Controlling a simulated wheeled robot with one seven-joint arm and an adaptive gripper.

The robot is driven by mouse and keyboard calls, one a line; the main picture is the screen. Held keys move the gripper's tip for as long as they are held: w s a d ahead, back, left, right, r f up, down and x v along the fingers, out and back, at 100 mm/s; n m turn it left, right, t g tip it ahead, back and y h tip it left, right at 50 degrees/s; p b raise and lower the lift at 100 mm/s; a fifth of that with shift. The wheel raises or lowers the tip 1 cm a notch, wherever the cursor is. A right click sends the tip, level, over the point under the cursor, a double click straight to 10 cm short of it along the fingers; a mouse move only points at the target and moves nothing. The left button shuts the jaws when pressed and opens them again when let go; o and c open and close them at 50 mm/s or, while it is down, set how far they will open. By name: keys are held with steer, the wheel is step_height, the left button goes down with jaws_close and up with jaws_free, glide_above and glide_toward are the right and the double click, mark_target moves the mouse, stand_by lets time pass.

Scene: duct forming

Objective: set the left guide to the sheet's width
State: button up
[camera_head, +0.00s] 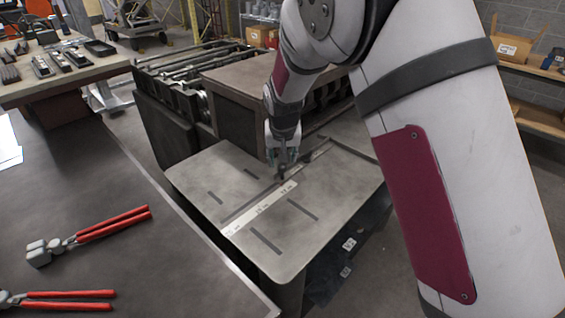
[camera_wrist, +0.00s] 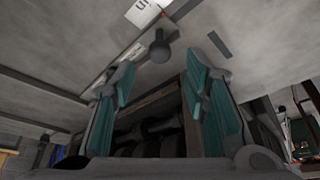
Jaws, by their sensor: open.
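The machine's infeed table (camera_head: 215,170) is a bare grey metal plate with several dark slots. A white scale strip (camera_head: 262,207) with small marks, too small to read surely, runs across it beside a long groove. My gripper (camera_head: 282,170) points down over the table's far part, near the strip's far end. In the wrist view my gripper (camera_wrist: 162,68) has its two teal-padded fingers apart, with nothing between the pads. A dark round knob (camera_wrist: 159,46) stands on the table just beyond the fingertips. I cannot tell which guide it belongs to. No metal sheet shows on the table.
A dark boxy housing (camera_head: 240,97) with rollers stands behind the infeed table. A workbench (camera_head: 90,240) at the left holds red-handled pliers (camera_head: 100,228) and a second pair (camera_head: 65,300). My arm hides the right side.

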steer(key=v, duration=0.7)
steer(key=shift+r, duration=0.2)
steer(key=shift+s+d, duration=0.1)
steer(key=s+d+r, duration=1.3)
steer(key=s+d, duration=0.1)
steer(key=s, duration=0.1)
steer(key=s+d, duration=0.3)
steer(key=s, duration=0.6)
steer(key=s+d, duration=0.3)
steer(key=s, duration=0.7)
steer(key=shift+s+d+r+m+t, duration=0.2)
steer(key=shift+d+r+m+t, duration=0.1)
steer(key=shift+d, duration=0.1)
